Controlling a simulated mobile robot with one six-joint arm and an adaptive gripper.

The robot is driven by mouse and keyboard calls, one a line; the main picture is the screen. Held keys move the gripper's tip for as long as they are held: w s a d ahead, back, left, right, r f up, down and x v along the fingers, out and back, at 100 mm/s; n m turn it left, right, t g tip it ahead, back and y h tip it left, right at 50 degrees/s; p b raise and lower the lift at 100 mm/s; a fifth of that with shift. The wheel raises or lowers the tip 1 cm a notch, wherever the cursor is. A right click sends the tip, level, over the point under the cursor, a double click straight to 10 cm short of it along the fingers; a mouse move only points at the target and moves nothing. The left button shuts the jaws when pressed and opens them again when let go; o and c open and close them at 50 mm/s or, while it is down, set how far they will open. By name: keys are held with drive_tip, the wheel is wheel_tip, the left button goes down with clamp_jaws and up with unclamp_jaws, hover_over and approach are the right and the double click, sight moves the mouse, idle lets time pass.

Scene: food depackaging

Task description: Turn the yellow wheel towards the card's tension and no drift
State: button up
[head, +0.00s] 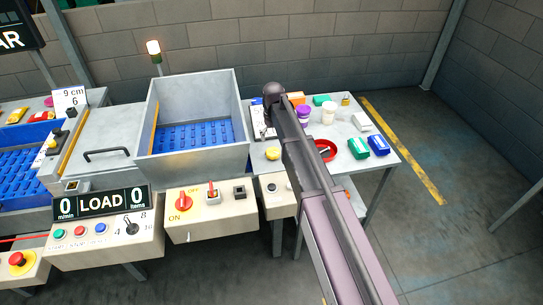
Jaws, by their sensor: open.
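A white card (70,99) reading "9 cm" and "6" stands at the left, above the conveyor; no other writing on it is legible. A small round yellow thing (273,153) lies at the front left of the side table; I cannot tell whether it is a wheel. No other clear yellow wheel shows. My arm reaches up from the bottom right over the side table. My gripper (267,130) shows only as small grey parts beside the arm's far end, above a white sheet. It is open, with nothing seen in it, and apart from the card.
A grey bin with a blue slatted floor (195,135) stands in the middle. Control boxes (103,245) with a "0 LOAD 0" display (100,204) and a red switch (184,202) are in front. The side table (388,160) holds cups, boxes and a red dish (325,150).

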sight(273, 152)
drive_tip(key=shift+f+b, duration=3.9)
drive_tip(key=shift+f, duration=0.3)
drive_tip(key=c, duration=0.9)
